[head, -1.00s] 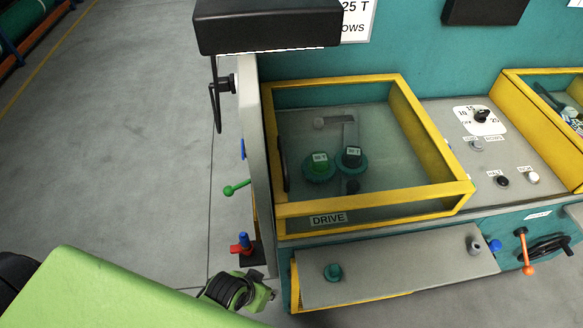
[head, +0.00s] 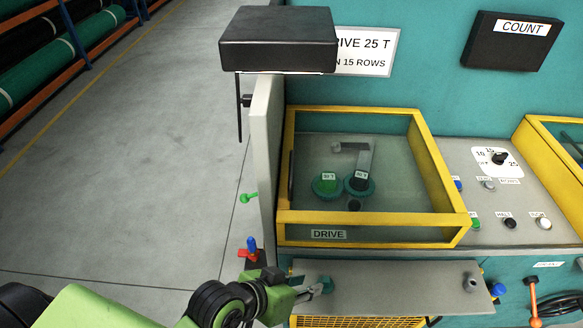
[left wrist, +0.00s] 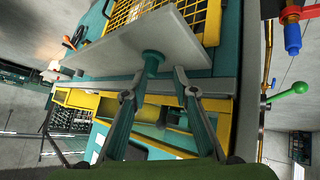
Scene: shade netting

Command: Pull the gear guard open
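The gear guard (head: 372,232), a yellow-framed box with a clear cover and a DRIVE label, stands shut on the machine, with green gears (head: 325,184) visible inside. Below it is a grey shelf plate (head: 400,285) with a teal knob (head: 326,284). My left gripper (head: 313,291) is at the plate's left end, close to the knob. In the left wrist view my left gripper (left wrist: 157,72) has its fingers spread, with the teal knob (left wrist: 152,62) between or just beyond the tips; contact cannot be told. My right gripper is not in view.
A grey upright panel (head: 266,150) edges the guard's left side. A black box (head: 278,40) overhangs above. Red-blue (head: 249,249) and green (head: 248,198) levers stick out at left. Yellow mesh (head: 355,322) lies under the plate. Open floor is at left.

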